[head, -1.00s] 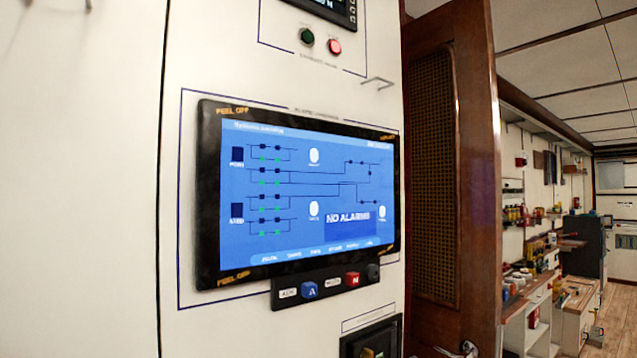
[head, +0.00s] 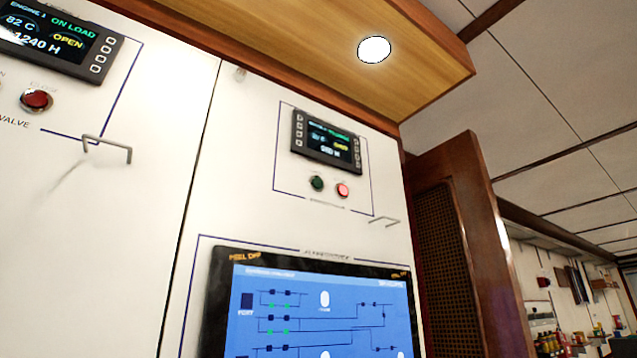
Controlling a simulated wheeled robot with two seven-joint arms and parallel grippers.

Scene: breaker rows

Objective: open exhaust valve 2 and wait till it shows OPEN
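A small dark display (head: 327,142) sits on the white panel above the big screen. It shows green text at the top, a yellow word that looks like OPEN, and a white number below; the text is small and blurred. Under it are a dark green button (head: 317,183) and a lit red-pink button (head: 342,190). Another display (head: 60,38), at the upper left, reads ENGINE 1, ON LOAD, 82 C, OPEN and 1240 H. A red button (head: 37,100) is below it. Neither of my grippers is in view.
A large blue alarm screen (head: 320,310) fills the lower middle. Metal handles stick out from the left panel (head: 107,148) and the right panel (head: 384,221). A wooden door (head: 460,230) stands at the right, with a workshop area beyond. A wooden overhang (head: 300,40) holds a lamp (head: 374,50).

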